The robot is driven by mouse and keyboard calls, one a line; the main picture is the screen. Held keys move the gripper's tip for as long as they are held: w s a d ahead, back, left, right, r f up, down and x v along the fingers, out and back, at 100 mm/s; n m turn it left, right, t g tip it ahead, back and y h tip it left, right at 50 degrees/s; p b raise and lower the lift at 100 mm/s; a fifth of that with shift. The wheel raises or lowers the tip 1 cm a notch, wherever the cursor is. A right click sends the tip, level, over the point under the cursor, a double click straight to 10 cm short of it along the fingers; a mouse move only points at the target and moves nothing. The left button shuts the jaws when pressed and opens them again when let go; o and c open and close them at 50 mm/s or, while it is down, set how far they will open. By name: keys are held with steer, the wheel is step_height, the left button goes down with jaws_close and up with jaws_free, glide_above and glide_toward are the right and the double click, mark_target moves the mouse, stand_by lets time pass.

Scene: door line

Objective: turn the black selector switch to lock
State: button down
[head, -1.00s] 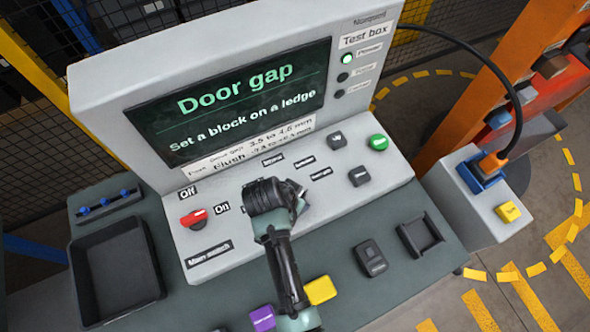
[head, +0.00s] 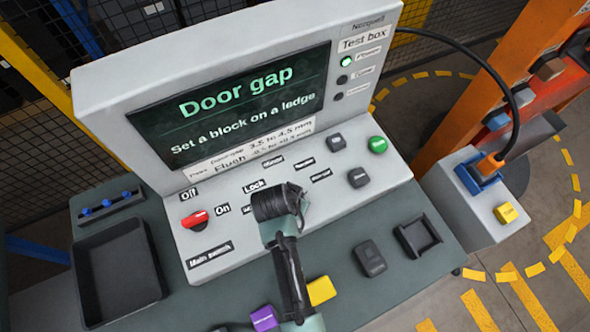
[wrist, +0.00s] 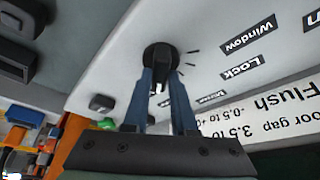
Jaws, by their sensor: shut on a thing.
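The black selector switch (wrist: 161,56) is a round knob on the sloped white panel, seen in the wrist view. My gripper (wrist: 161,84) is shut on it, with one blue-grey finger on each side. Short tick marks fan out beside the knob, toward the labels. The Lock label (wrist: 239,68) lies between the Window label (wrist: 248,40) and another label; it also shows in the head view (head: 255,186). In the head view my dark wrist and gripper (head: 280,203) cover the switch. I cannot tell which tick the knob points to.
The red main switch (head: 195,219) is left of my gripper. A black button (head: 357,177) and a green button (head: 377,144) are to its right. The screen (head: 235,105) stands behind. A black tray (head: 118,272) and a yellow block (head: 321,290) lie on the bench.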

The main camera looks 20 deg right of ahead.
steer(key=n+t+y+p, duration=0.1)
steer(key=n+p, duration=0.1)
steer(key=n, duration=0.2)
steer(key=shift+s+d+r, duration=0.1)
steer(key=shift+d, duration=0.05)
steer(key=n+y, duration=0.1)
steer(key=n, duration=0.3)
steer(key=shift+d+t+y, duration=0.1)
steer(key=shift+t+y, duration=0.3)
steer(key=n+y, duration=0.1)
steer(key=n, duration=0.3)
steer(key=shift+d+n+y, duration=0.1)
steer(key=shift+n+y, duration=0.2)
steer(key=shift+y, duration=0.1)
steer(key=shift+n+g+y+b, duration=0.3)
steer(key=shift+n+y+b, duration=0.3)
steer(key=shift+n, duration=1)
steer(key=c, duration=0.7)
jaws_free()
steer(key=b+v, duration=0.2)
steer(key=v, duration=1)
steer(key=shift+d+r, duration=0.15)
steer(key=shift+r, duration=0.25)
